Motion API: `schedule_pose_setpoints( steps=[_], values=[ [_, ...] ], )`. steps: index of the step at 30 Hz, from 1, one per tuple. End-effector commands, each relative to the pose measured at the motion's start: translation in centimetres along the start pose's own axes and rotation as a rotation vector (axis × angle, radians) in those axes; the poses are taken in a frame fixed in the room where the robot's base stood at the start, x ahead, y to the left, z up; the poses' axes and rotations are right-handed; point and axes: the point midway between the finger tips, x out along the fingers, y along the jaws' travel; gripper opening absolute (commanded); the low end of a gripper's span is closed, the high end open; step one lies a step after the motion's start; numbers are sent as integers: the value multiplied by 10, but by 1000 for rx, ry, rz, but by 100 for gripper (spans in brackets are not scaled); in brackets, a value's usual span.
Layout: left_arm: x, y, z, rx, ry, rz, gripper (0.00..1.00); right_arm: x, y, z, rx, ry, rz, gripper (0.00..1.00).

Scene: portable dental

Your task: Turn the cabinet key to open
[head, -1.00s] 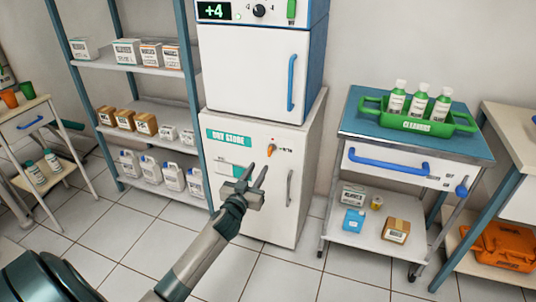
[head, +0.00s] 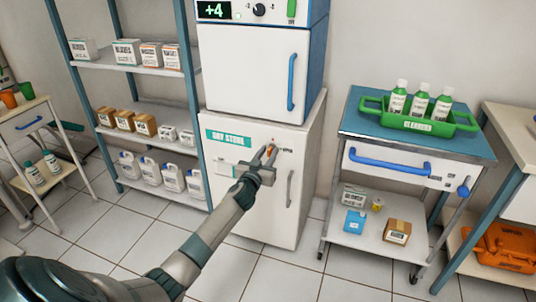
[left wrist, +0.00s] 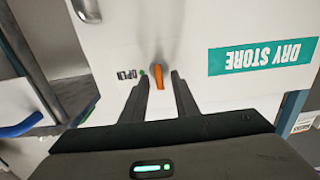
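The white dry store cabinet (head: 245,215) stands below a white unit with a blue handle. Its orange key (left wrist: 159,76) sits in the door beside a green mark and the word OPEN; in the head view the key (head: 269,149) is partly hidden by my fingers. My left gripper (head: 268,156) is at the key. In the left wrist view its two fingers (left wrist: 160,88) stand apart on either side of the key, with gaps between, not closed on it. The cabinet's grey handle (head: 290,188) is right of the gripper. The door looks shut. My right gripper is not in view.
A shelf rack (head: 150,105) with boxes and jugs stands left of the cabinet. A blue-topped trolley (head: 355,125) with a green bottle tray (head: 375,103) stands to the right. Tiled floor (head: 280,270) is clear in front.

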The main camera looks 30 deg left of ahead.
Motion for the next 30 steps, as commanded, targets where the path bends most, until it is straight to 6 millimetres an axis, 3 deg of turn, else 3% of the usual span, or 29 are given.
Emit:
schedule_pose_setpoints(
  steps=[4,8,20,30],
  values=[
    [0,0,0,0,0,0,27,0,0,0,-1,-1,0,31],
    [0,0,0,0,0,0,0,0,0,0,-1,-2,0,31],
    [0,0,0,21,0,0,0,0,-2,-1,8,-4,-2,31],
    [0,2,0,174,0,0,0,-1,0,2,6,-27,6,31]
  ],
)
